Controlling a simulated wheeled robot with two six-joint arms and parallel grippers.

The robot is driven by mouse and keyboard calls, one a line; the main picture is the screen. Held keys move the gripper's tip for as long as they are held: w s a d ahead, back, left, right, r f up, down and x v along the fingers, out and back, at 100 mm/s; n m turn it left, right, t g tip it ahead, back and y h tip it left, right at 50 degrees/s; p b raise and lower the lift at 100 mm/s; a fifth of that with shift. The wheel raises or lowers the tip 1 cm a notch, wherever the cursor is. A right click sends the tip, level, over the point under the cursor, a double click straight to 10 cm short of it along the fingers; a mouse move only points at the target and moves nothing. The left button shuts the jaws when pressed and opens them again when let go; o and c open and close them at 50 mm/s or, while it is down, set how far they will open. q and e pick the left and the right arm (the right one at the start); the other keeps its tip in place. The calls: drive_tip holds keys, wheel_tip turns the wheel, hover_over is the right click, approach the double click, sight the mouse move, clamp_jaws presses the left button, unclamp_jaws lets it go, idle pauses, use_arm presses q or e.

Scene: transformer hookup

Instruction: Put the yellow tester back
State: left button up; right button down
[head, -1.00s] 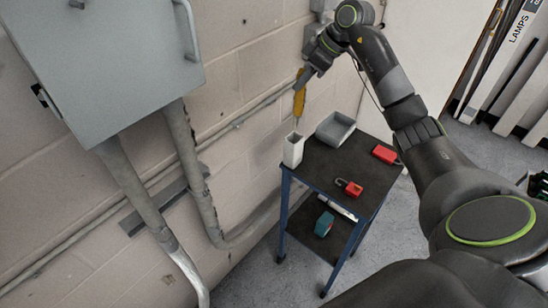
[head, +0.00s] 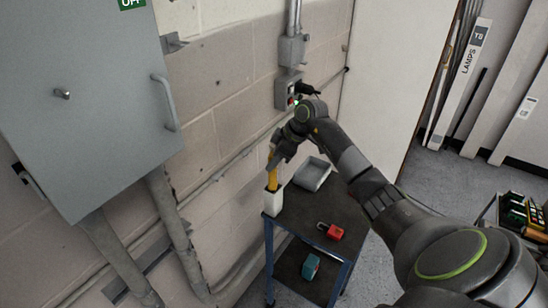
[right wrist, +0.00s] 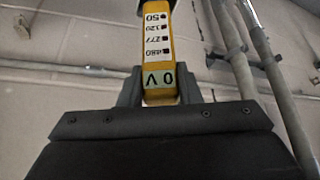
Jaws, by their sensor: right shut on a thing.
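The yellow tester (head: 272,178) is upright in the head view, held near its upper part. My right gripper (head: 276,158) is shut on it. In the right wrist view the tester (right wrist: 158,55) sits between the jaws (right wrist: 160,92), its label and a "0 V" display facing the camera. A white upright holder (head: 273,203) stands at the cart's back left corner. The tester's lower end is at the holder's mouth and seems to go into it; how deep is hidden. My left gripper is not in view.
The dark-topped cart (head: 297,213) also carries a grey tray (head: 312,174) and a red padlock-like item (head: 331,231). A teal item (head: 311,266) lies on the lower shelf. A grey cabinet (head: 85,90) and pipes are on the wall at left.

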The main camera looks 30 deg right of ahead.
drive_tip(key=c, duration=1.1)
unclamp_jaws()
drive_tip(key=shift+f, duration=0.1)
drive_tip(key=shift+o, duration=0.2)
drive_tip(key=b+v, duration=0.3)
drive_tip(key=v, duration=0.9)
